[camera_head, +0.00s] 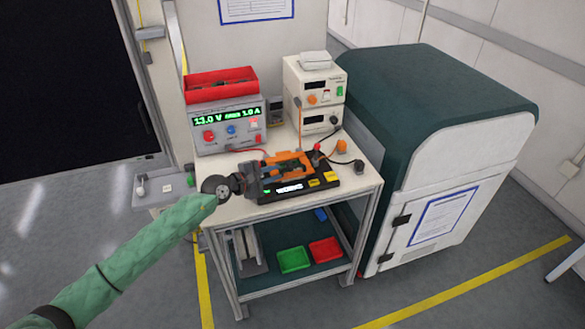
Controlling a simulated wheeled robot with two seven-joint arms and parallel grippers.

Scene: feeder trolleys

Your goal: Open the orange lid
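An orange lid (291,158) shows on top of a black device (290,193) with a lit display and yellow labels, on the trolley's top shelf. The lid's angle is hard to judge at this size. My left arm comes in from the lower left in a green sleeve. My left gripper (250,180) is at the left end of the device, close beside the orange part. Its fingers are small and dark against the device, so I cannot tell whether they touch it or are open. My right gripper is out of view.
A power supply (226,128) with a red bin (220,84) on it stands behind left; white instruments (314,88) stand behind right. Green (293,259) and red (325,251) trays lie on the lower shelf. A large green-and-white cabinet (440,150) stands close on the right.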

